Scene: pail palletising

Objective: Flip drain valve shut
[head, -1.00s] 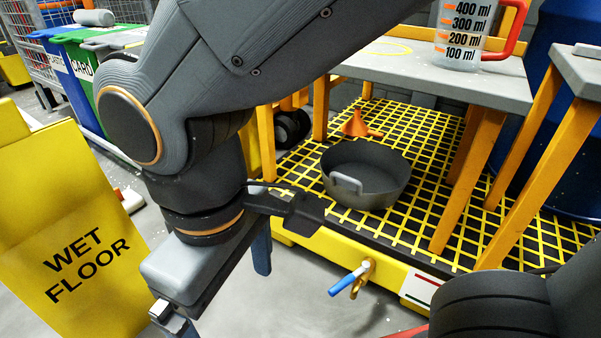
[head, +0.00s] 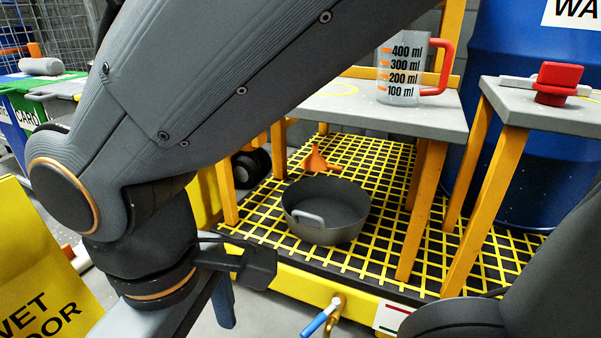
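The drain valve (head: 335,306) is a brass fitting on the yellow front of the spill pallet (head: 285,279). Its blue lever (head: 315,323) points down and left from the brass body, at a slant, and is cut by the bottom edge. The fingers stood wide apart in the earlier frame. Nothing is seen held.
A dark pan (head: 325,222) and an orange funnel (head: 318,160) are on the yellow grating. A bench (head: 330,112) holds a measuring jug (head: 400,72). A second table (head: 520,112) bears a red-handled part (head: 556,83). A yellow wet-floor sign (head: 30,265) stands left.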

